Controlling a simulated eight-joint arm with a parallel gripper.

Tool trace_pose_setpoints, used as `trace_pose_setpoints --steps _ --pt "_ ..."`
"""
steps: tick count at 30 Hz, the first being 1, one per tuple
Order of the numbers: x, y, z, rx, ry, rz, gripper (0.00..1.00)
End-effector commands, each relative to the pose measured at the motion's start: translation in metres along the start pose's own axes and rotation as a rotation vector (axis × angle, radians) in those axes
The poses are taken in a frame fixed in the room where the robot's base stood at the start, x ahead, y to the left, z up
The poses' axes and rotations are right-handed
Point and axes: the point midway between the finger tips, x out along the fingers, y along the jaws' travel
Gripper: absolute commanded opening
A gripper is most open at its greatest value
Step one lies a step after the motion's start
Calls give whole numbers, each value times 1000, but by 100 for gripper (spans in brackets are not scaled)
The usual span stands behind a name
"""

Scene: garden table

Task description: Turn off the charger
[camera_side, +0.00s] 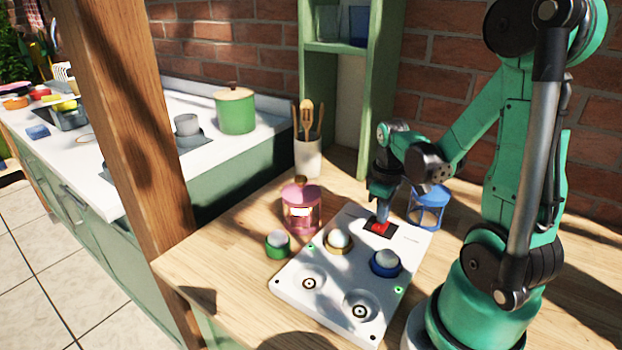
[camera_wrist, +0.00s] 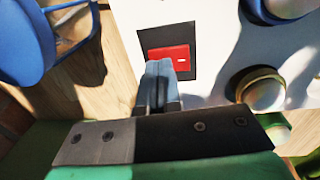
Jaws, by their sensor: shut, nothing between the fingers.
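The charger (camera_side: 335,284) is a white slab on the wooden table, with round sockets and a red switch (camera_side: 379,228) in a black square near its far edge. The wrist view also shows the red switch (camera_wrist: 168,53), with a small white mark at its right end. Two small green lights glow on the slab. A gold-rimmed round lamp (camera_side: 338,242) and a blue-rimmed one (camera_side: 386,261) sit in sockets; two nearer sockets are empty. My gripper (camera_side: 381,219) is shut and empty, pointing down at the switch. I cannot tell whether its tips touch it.
A green-rimmed lamp (camera_side: 278,244) and a pink lantern (camera_side: 301,209) stand left of the charger. A blue lantern (camera_side: 429,206) stands close right of my gripper. A utensil pot (camera_side: 308,157) stands behind. A wooden post (camera_side: 130,130) rises at the left.

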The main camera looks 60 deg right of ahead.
Motion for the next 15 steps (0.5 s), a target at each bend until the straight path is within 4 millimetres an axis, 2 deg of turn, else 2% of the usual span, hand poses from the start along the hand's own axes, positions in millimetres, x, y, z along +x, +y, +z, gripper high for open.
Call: trace_pose_setpoints --steps 10,15 --pt "3 0 -1 0 4 -20 0" --pt "1 -6 -1 -2 4 -22 0"
